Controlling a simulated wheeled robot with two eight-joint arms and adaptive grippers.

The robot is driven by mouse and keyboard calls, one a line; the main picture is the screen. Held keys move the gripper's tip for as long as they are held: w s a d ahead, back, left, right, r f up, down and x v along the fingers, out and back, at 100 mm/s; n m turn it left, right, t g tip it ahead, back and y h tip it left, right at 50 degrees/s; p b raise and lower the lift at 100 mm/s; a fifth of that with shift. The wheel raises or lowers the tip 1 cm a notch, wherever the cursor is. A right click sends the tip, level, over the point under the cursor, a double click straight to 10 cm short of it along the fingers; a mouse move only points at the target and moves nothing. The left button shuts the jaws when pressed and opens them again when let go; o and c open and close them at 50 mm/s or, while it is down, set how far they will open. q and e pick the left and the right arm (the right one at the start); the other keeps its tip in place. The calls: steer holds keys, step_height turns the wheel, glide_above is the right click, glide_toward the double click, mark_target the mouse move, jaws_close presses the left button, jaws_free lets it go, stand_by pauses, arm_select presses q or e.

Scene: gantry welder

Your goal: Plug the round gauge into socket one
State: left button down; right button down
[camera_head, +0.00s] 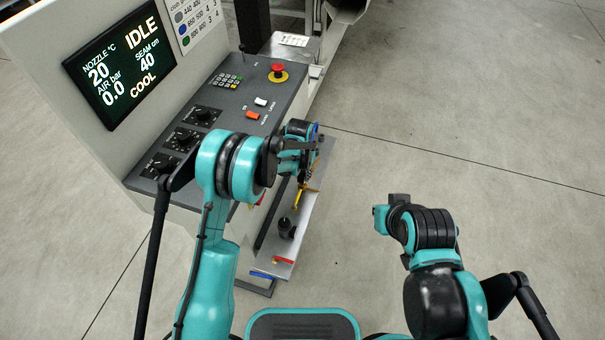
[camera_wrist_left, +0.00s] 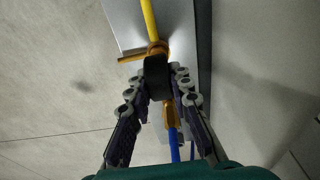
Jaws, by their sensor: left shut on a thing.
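My left gripper (camera_head: 301,160) is out over the narrow grey shelf beside the console. In the left wrist view its two fingers (camera_wrist_left: 160,80) are closed on the sides of a dark round body, which appears to be the round gauge (camera_wrist_left: 157,85). A brass fitting (camera_wrist_left: 170,114) shows just below the dark body. Behind it is a brass valve (camera_wrist_left: 157,48) with a yellow lever, on a yellow hose. The gauge's face is hidden, and I cannot pick out socket one.
The grey shelf (camera_head: 268,239) carries a black upright part (camera_head: 286,228), a red-handled part (camera_head: 283,260) and a blue one (camera_head: 262,275). The console (camera_head: 226,106) with dials and a red stop button (camera_head: 277,72) stands left. Open floor lies right.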

arm_select(q)
steer(key=shift+f, duration=0.4)
steer(key=c, duration=1.3)
jaws_free()
steer(key=shift+r, duration=0.1)
step_height(320, 180, up, 12)
steer(key=s, duration=0.1)
steer(key=shift+s+a, duration=0.2)
steer(key=shift+a, duration=0.05)
